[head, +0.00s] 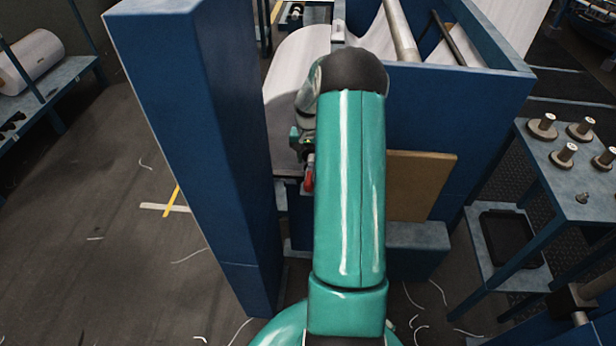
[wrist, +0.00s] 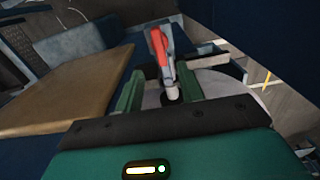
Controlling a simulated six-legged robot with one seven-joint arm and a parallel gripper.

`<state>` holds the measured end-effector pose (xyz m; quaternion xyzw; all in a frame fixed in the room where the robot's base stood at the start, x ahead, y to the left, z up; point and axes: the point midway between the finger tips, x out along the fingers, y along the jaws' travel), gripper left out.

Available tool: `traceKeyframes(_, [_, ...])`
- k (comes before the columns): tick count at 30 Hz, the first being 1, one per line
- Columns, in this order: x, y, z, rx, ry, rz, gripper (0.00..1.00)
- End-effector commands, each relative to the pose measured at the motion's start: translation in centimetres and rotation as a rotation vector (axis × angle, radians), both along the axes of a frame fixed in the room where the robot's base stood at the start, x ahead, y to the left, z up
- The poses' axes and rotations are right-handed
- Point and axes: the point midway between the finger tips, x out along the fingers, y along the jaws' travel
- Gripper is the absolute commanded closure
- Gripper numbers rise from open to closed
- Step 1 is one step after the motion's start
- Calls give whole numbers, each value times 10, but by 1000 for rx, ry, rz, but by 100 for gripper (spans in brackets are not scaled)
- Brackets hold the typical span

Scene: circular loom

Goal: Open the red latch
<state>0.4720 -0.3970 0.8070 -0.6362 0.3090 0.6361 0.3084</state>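The red latch (wrist: 158,46) shows in the wrist view as a red lever with grey metal edges, above a short grey post. It stands tilted, just beyond and in line with the gap of my gripper (wrist: 160,74). The two green fingers are apart, one on each side of that gap, and I see no contact with the latch. In the head view the red latch (head: 308,178) is a small red piece at the left edge of my teal arm. My arm hides most of my gripper there.
A tall blue post (head: 195,130) stands left of my arm. A brown board (head: 420,185) leans right of it; the board also shows in the wrist view (wrist: 70,92). White fabric (head: 290,65) lies behind. A blue spool table (head: 580,170) stands right. Open floor lies left.

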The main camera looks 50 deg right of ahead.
Motion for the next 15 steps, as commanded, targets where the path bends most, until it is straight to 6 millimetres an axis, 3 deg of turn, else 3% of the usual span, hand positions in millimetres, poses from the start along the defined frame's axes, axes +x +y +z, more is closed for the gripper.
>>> traceKeyframes(9, [0,0,-65,2,2,-1,62])
traceKeyframes(15, [1,-1,-95,2,1,-2,62])
